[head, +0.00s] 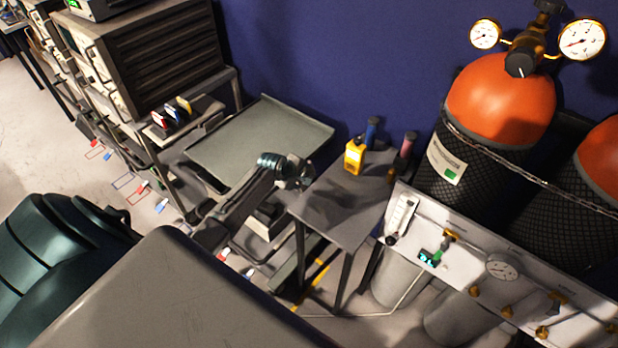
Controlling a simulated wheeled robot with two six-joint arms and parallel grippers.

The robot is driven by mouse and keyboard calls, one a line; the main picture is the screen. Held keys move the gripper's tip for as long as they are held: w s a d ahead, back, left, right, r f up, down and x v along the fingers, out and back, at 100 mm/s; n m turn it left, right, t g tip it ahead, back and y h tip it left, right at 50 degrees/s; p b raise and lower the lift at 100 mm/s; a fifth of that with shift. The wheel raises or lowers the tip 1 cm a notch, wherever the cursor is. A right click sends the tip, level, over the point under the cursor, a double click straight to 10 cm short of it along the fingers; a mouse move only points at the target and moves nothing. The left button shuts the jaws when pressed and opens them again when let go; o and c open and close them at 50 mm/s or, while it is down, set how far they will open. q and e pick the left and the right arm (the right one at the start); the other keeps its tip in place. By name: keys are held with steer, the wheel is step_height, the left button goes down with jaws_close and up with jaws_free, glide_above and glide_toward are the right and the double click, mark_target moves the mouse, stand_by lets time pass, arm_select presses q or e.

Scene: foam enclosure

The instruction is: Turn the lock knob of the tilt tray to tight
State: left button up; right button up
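The tilt tray (262,138) is a flat grey-green plate with a raised rim, standing at a slant against the blue wall in the head view. A dark arm with a teal ring comes up from the lower left. Its end, which I take as my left gripper (298,176), is at the tray's front right corner. Its fingers are too small and dark to tell open from shut. The lock knob cannot be made out; the arm covers part of the tray's near edge and the stand below it. My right gripper is not in view.
A small grey table (342,205) stands close right of the arm's end, bearing a yellow meter (355,156) and bottles. A gas panel (480,272) and orange-topped cylinders (502,98) are at right. A dark louvered cabinet (160,55) stands left.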

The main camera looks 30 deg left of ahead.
arm_select(q)
steer(key=shift+x, duration=3.5)
steer(key=shift+d, duration=0.15)
steer(key=c, duration=1)
steer(key=shift+r, duration=0.1)
